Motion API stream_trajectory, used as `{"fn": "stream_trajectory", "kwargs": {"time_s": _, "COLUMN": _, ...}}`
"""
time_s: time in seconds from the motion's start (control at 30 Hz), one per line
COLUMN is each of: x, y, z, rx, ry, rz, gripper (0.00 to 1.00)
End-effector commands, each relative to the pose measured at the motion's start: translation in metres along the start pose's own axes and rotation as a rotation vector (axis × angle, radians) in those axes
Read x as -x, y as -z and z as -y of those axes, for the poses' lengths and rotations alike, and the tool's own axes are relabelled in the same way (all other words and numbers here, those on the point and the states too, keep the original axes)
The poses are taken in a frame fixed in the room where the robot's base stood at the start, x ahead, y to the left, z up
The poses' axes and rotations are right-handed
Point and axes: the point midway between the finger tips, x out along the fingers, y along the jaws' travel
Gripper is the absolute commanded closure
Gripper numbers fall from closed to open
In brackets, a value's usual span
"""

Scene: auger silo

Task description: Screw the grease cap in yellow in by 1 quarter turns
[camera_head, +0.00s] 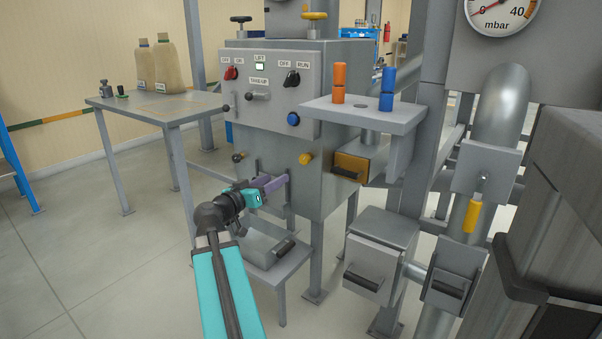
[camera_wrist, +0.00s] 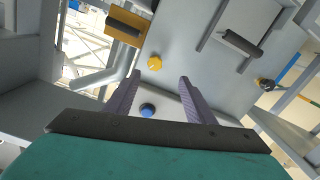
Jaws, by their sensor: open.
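The yellow grease cap (camera_head: 305,158) sticks out from the lower front of the grey cabinet. In the wrist view the cap (camera_wrist: 155,64) appears just beyond my fingertips, between their lines. My gripper (camera_head: 282,182) is below and to the left of the cap in the head view, its purple fingers reaching towards the cabinet. In the wrist view my gripper (camera_wrist: 160,77) has its fingers spread with nothing between them. No contact with the cap shows.
A blue button (camera_head: 293,119) sits above the cap, and an orange drawer (camera_head: 352,166) to its right. A dark-tipped knob (camera_head: 238,157) is to the left. A grey tray with a black handle (camera_head: 284,247) lies below my gripper. A shelf (camera_head: 362,113) juts out at upper right.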

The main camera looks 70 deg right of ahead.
Motion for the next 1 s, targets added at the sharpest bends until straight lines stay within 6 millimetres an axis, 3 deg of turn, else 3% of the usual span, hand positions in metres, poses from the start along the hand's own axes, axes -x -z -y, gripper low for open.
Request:
{"fn": "stream_trajectory", "kwargs": {"time_s": 0.17, "x": -0.005, "y": 0.008, "z": -0.01, "rx": -0.018, "ry": -0.02, "rz": -0.025, "gripper": 0.5}}
{"fn": "stream_trajectory", "kwargs": {"time_s": 0.63, "x": -0.01, "y": 0.008, "z": -0.009, "rx": -0.018, "ry": -0.019, "rz": -0.023, "gripper": 0.5}}
{"fn": "stream_trajectory", "kwargs": {"time_s": 1.0, "x": -0.046, "y": 0.008, "z": -0.008, "rx": -0.018, "ry": -0.019, "rz": -0.023, "gripper": 0.5}}
